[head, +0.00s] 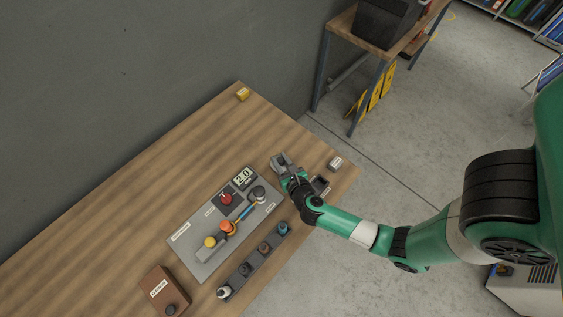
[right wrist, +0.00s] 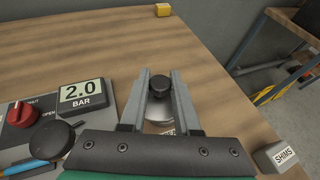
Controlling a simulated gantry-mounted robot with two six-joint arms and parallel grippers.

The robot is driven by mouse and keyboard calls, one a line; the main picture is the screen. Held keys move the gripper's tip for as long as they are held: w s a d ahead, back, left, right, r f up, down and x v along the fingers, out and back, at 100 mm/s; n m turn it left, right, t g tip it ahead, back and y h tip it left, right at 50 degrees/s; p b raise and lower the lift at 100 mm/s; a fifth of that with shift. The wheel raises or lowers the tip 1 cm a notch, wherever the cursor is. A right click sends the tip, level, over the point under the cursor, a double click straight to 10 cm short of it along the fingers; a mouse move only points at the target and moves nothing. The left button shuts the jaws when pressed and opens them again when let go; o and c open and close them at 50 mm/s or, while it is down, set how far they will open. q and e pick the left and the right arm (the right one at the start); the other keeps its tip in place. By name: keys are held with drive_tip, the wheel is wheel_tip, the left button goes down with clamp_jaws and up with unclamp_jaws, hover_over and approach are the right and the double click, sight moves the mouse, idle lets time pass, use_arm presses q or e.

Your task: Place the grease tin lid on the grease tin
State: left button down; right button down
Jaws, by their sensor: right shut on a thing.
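My right gripper (head: 281,160) is over the far right part of the wooden table. In the right wrist view its two grey fingers (right wrist: 160,75) are shut on a black round knob (right wrist: 158,86). Below the knob a pale, metallic round surface shows, which looks like the grease tin lid (right wrist: 158,112). Part of a white label shows under it, but I cannot read it. The grease tin cannot be made out for certain; whether it is under the lid is hidden by the gripper. My left gripper is not in view.
A grey panel (head: 196,262) with a red knob and a 2.0 bar display (right wrist: 82,95) lies left of the gripper. A rack (head: 243,272) with several fittings and a brown box (head: 160,285) are nearer. The shims block (right wrist: 283,158) is at the right; a yellow block (head: 242,94) is at the back.

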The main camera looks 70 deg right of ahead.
sight(282, 158)
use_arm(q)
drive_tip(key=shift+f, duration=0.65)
use_arm(e)
drive_tip(key=d+f, duration=0.2)
drive_tip(key=shift+w+f, duration=0.15)
drive_tip(key=shift+f, duration=0.15)
